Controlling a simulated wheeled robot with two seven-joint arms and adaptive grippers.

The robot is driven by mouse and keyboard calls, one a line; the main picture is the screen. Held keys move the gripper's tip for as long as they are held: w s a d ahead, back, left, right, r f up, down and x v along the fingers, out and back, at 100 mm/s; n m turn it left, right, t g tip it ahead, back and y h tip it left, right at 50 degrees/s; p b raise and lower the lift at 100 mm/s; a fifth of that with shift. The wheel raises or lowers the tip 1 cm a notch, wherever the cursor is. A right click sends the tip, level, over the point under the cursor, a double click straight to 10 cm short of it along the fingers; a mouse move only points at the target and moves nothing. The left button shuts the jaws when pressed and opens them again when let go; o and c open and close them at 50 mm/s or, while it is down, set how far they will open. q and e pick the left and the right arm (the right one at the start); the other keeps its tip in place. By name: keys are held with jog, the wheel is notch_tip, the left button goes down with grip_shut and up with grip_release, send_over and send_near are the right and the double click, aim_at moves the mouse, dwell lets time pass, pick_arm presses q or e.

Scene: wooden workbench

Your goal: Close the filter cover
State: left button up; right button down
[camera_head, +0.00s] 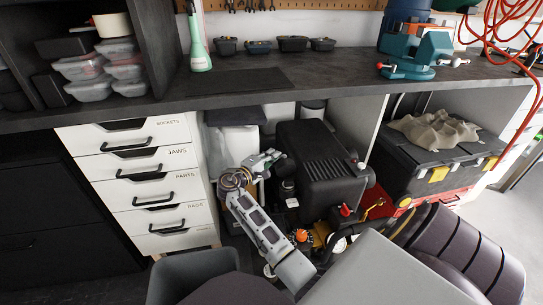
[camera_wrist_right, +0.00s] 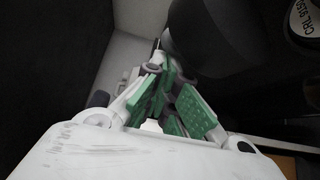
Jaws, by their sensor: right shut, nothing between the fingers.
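A black machine housing with ribbed slots (camera_head: 318,160) stands under the bench, with a dark round part (camera_head: 287,169) on its left side. That part may be the filter; whether its cover is open or shut I cannot tell. My right gripper (camera_head: 268,159) is just left of the round part. In the wrist view the green-padded fingers of my right gripper (camera_wrist_right: 172,92) are together with nothing between them. A large dark rounded body (camera_wrist_right: 215,38) is close beyond the fingertips; I cannot tell if they touch it. My left gripper is not in view.
White drawers (camera_head: 150,185) stand left of the machine. A dark toolbox (camera_head: 432,160) with a cloth on top is to the right. The benchtop (camera_head: 330,82) overhangs the machine. Orange and red fittings (camera_head: 301,235) are low in front.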

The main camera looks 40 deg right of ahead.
aim_at(276, 162)
jog(key=s+a+m+h, duration=0.1)
jog(key=s+a+r+m+b, duration=0.1)
jog(key=s, duration=0.1)
jog(key=s+a+m+h, duration=0.1)
jog(key=s, duration=0.1)
jog(key=shift+s+r+m+h, duration=0.25)
jog(key=shift+r+m+h, duration=0.05)
jog(key=shift+r+m, duration=0.1)
jog(key=shift+s+a+f, duration=0.1)
jog(key=shift+s+a, duration=0.25)
jog(key=shift+s, duration=0.25)
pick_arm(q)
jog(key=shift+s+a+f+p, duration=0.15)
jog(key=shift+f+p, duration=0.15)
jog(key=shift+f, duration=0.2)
pick_arm(e)
jog(key=shift+s+a+f, duration=0.3)
jog(key=shift+s, duration=0.25)
jog(key=shift+s+a+f, duration=0.3)
jog(key=shift+s, duration=0.2)
jog(key=shift+s+a+f, duration=0.3)
jog(key=shift+s, duration=0.25)
jog(key=shift+f, duration=0.1)
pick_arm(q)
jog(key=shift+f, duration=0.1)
pick_arm(e)
jog(key=shift+f, duration=0.15)
